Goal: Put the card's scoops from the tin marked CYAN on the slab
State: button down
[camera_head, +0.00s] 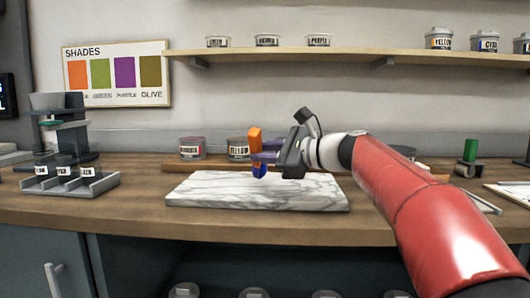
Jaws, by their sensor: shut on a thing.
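The white marble slab (310,196) lies on the wooden counter. My gripper (272,160) is above its rear middle part, shut on a small tool with an orange block-like top (254,139) and a dark blue lower end (259,171). The blue end hangs over the slab; I cannot tell if it touches or what it carries. No cyan heap shows on the slab. Behind the slab stand a tin at left (192,149) and a tin marked YELLOW (238,149); my gripper and arm hide the area right of them. A white sheet (514,191), perhaps the card, is unreadable at the right edge.
A tin marked CYAN (485,41) stands on the wall shelf (350,57) among other tins. A SHADES chart (116,73) hangs at left. A grey rack (70,183) with small labelled jars is left of the slab. A green block (470,150) stands at right.

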jog(key=shift+f+b, duration=0.45)
jog(key=shift+f, duration=0.15)
jog(key=shift+f+p, duration=0.1)
jog(key=shift+p, duration=0.3)
dwell(1.8)
jog(key=shift+r+p, duration=1.45)
jog(key=shift+r, duration=1.1)
